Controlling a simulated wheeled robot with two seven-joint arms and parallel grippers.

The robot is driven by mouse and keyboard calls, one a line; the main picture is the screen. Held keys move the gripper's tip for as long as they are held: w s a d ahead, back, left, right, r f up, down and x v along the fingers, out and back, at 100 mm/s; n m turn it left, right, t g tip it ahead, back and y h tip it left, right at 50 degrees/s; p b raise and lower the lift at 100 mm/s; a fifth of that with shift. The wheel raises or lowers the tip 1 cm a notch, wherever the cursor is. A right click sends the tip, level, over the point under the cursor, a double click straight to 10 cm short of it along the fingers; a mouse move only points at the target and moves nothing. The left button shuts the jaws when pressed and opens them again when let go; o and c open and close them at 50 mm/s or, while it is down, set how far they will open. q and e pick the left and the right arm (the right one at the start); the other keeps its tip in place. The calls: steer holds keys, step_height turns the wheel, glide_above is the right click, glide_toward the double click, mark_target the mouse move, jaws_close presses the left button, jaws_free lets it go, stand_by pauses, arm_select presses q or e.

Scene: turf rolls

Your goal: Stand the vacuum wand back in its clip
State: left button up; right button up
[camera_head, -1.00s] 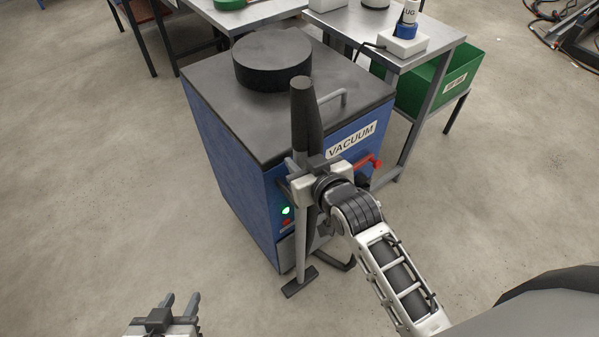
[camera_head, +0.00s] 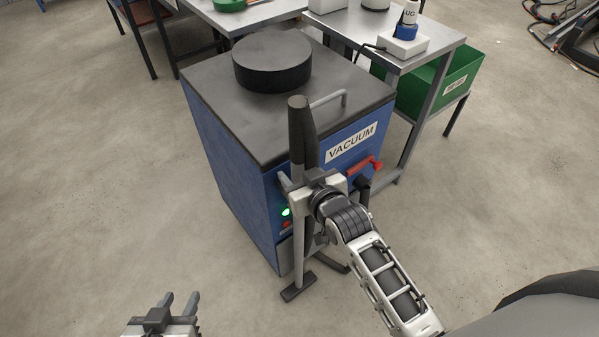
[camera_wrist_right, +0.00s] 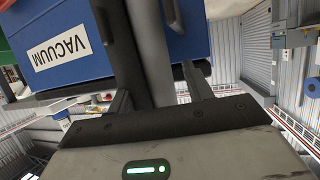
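The vacuum wand (camera_head: 302,135) stands nearly upright in front of the blue vacuum cabinet (camera_head: 230,170), with a dark upper part, a grey tube and a dark foot (camera_head: 298,287) close to the floor. My right gripper (camera_head: 298,185) is around the tube at mid-height and appears shut on it. In the right wrist view the tube (camera_wrist_right: 152,60) runs between the fingers of the right gripper (camera_wrist_right: 158,85). I cannot make out the clip for certain; a small dark bracket (camera_wrist_right: 172,14) shows beside the tube there. My left gripper (camera_head: 178,303) is open and empty at lower left.
The cabinet carries a black round lid (camera_head: 272,62), a grey handle (camera_head: 328,100), a red lever (camera_head: 366,166) and a green light (camera_head: 286,212). A metal table (camera_head: 440,48) and a green bin (camera_head: 452,80) stand behind right. The floor at left is clear.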

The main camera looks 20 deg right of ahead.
steer(key=shift+r, duration=0.15)
steer(key=v, duration=1.1)
steer(key=s+f+g, duration=0.3)
steer(key=s+f, duration=0.4)
steer(key=f, duration=0.3)
steer(key=shift+s+a+n+y+p, duration=0.2)
steer(key=shift+s+n+y+p, duration=0.1)
steer(key=shift+s+n+y, duration=0.1)
stand_by(0.7)
steer(key=shift+c, duration=0.3)
